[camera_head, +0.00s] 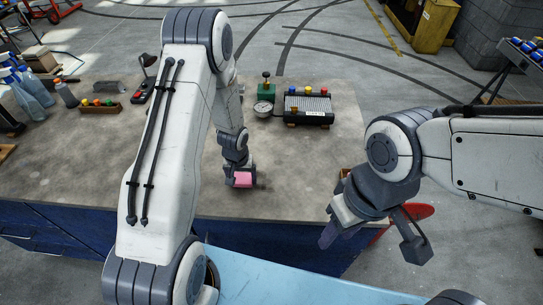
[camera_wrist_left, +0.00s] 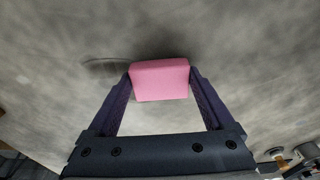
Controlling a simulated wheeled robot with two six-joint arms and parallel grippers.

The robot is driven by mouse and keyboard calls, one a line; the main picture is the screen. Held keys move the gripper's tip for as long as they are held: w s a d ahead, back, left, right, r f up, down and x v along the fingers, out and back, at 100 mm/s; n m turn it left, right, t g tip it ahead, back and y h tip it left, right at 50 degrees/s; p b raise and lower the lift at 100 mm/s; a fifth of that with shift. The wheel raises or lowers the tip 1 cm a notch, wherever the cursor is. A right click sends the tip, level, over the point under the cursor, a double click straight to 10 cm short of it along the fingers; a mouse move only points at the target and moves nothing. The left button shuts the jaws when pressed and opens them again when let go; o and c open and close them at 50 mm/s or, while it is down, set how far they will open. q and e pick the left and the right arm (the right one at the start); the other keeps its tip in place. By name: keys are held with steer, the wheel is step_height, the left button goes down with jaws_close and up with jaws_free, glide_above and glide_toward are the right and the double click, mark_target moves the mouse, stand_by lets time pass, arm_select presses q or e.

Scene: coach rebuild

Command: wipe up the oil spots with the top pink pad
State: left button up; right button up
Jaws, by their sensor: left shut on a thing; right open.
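My left gripper (camera_head: 239,179) is shut on a pink pad (camera_head: 243,180) at the middle of the grey bench top (camera_head: 200,150), near its front edge. In the left wrist view the pink pad (camera_wrist_left: 160,79) sits between the two fingertips of my left gripper (camera_wrist_left: 160,85), close to the bench surface. I cannot tell whether it touches. A dark smudge (camera_wrist_left: 103,67), likely an oil spot, lies just left of the pad in that view. My right gripper (camera_head: 372,238) is open and empty, in front of the bench on the right.
A black unit with coloured knobs (camera_head: 307,104) and a green-based gauge device (camera_head: 265,105) stand behind the pad. A small tray of coloured knobs (camera_head: 99,107) and blue-grey bottles (camera_head: 34,92) are at the left.

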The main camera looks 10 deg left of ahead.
mark_target(242, 180)
arm_select(q)
steer(key=shift+w+r+p, duration=0.1)
steer(key=shift+r+p, duration=0.25)
steer(key=shift+r, duration=0.4)
steer(key=shift+r+p, duration=2.4)
steer(key=shift+r, duration=0.15)
